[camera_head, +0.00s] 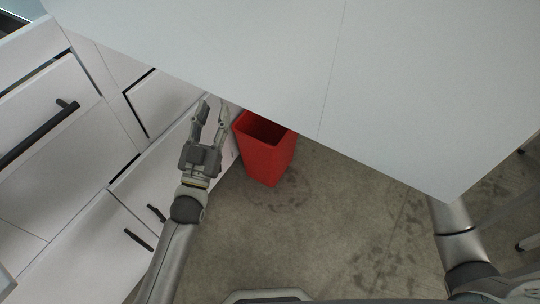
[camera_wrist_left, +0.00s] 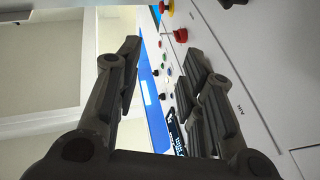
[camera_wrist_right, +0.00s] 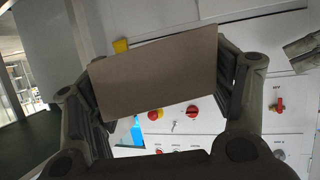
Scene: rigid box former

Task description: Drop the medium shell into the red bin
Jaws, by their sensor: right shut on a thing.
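A flat brown-grey panel (camera_wrist_right: 155,72), which I take to be the medium shell, is between the fingers of my right gripper (camera_wrist_right: 162,80) in the right wrist view. The gripper is shut on it, with a finger at each side edge. In the head view the right gripper and the shell are hidden behind a large white surface. The red bin (camera_head: 268,158) stands on the floor, its opening partly covered by that surface. My left gripper (camera_head: 211,110) is open and empty, just left of the bin in the picture. Its spread fingers also show in the left wrist view (camera_wrist_left: 157,52).
The large white surface (camera_head: 390,90) fills the upper right of the head view. White drawers with dark handles (camera_head: 40,133) line the left. The floor (camera_head: 330,230) in front of the bin is clear. A white panel with red knobs (camera_wrist_right: 193,111) lies beyond the shell.

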